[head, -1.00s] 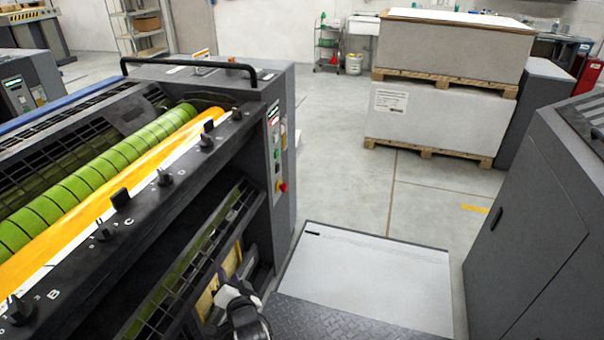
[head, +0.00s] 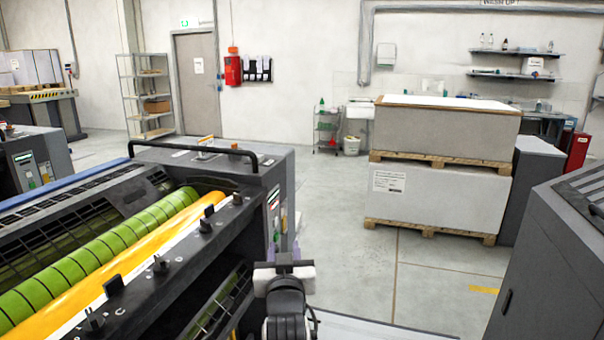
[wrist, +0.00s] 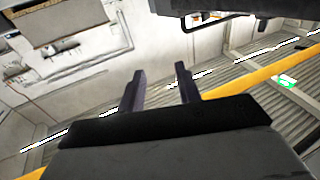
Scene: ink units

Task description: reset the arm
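My arm (head: 287,312) rises at the bottom middle of the head view, just right of the printing press (head: 190,255). My gripper (head: 284,258) is at its top, small and partly hidden by my wrist. In the wrist view my gripper (wrist: 159,72) shows two dark fingers standing well apart. Nothing is between them. The wrist view is upside down and looks at the walls and ceiling, with a green exit sign (wrist: 286,81) at the right.
The press, with green and yellow rollers and a black handrail (head: 195,146), stands close on the left. A grey cabinet (head: 550,270) stands on the right. Stacked paper pallets (head: 440,150) stand farther back. The floor (head: 345,240) between them is clear.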

